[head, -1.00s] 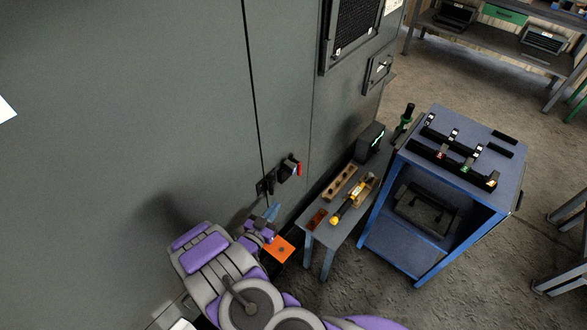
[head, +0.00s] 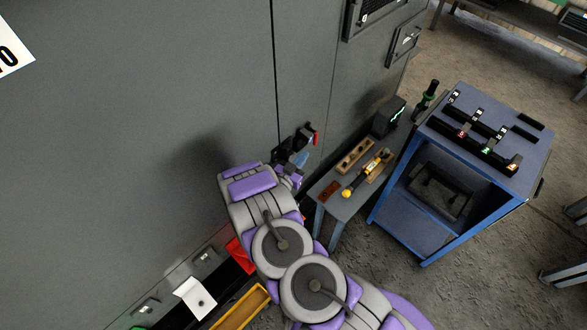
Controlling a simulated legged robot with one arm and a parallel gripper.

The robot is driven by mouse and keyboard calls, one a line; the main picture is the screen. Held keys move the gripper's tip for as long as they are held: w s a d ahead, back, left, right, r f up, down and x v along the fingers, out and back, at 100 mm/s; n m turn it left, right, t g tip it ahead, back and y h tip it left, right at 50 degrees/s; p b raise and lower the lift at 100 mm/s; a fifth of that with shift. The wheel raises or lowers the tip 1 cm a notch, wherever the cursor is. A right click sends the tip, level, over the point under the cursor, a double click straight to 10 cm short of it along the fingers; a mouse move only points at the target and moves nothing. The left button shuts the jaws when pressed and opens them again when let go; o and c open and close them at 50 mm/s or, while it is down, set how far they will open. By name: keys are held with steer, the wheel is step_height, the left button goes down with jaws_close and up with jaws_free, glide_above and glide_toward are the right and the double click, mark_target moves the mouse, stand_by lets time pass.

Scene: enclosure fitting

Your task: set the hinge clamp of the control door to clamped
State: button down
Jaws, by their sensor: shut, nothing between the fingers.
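A dark clamp-like fitting (head: 304,138) with a red piece on its right side sits low on the grey enclosure, beside the vertical seam between two panels. It looks like the hinge clamp, but its setting is too small to tell. My gripper (head: 299,160), with bluish fingertips, is shut and empty just below this fitting. It overlaps the fitting's lower part in the picture; I cannot tell whether they touch. The grey enclosure front (head: 180,100) fills the left, and its panels look closed.
A small side table (head: 338,207) with a yellow-handled tool (head: 362,180) stands close right of my gripper. A blue cart (head: 525,195) stands farther right. A yellow tray (head: 241,306) and a red item (head: 240,256) lie below, beside my arm.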

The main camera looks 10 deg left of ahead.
mark_target(314, 144)
steer(key=shift+b+x, duration=0.35)
steer(key=shift+x, duration=2.05)
steer(key=shift+w+d+f+b, duration=0.45)
steer(key=shift+w+d, duration=0.2)
steer(key=shift+w, duration=0.2)
steer(key=shift+f, duration=0.1)
